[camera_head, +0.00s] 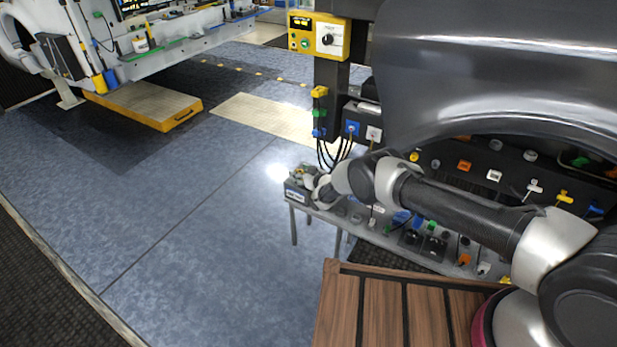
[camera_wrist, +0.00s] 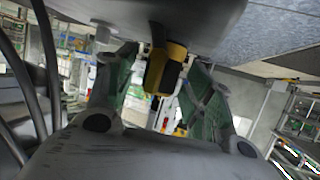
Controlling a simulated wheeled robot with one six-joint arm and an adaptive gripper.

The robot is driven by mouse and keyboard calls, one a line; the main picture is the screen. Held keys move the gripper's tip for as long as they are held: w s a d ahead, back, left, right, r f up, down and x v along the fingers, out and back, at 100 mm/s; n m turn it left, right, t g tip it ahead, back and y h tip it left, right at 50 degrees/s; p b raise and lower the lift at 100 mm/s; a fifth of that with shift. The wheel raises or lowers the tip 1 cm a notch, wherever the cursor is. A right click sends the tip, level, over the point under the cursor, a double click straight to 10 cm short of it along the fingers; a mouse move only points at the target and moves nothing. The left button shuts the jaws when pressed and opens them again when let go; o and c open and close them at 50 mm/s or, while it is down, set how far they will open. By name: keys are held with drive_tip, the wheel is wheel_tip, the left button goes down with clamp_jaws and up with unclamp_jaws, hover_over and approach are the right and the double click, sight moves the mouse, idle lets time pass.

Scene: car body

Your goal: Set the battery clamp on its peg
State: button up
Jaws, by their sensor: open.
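My gripper (camera_head: 311,180) is at the left end of the low bench, right beside a dark battery-like box (camera_head: 295,193) with a pale label. In the wrist view its two fingers with green pads stand apart, and my gripper (camera_wrist: 165,68) is open. A yellow and black piece (camera_wrist: 167,70), perhaps the battery clamp, shows between the fingers; gaps show at both sides of it. Small yellow and green parts show on top of the box in the head view, too small to tell apart. I cannot make out the peg.
The low bench (camera_head: 345,217) carries several small parts and cables to the right of the box. A dark post with a yellow control box (camera_head: 318,36) stands behind. A large grey car body panel (camera_head: 480,60) overhangs at right.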

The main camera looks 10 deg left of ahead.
drive_tip(key=v, duration=1.1)
drive_tip(key=shift+d, duration=0.15)
drive_tip(key=shift+s+r, duration=0.1)
drive_tip(key=shift+s, duration=0.05)
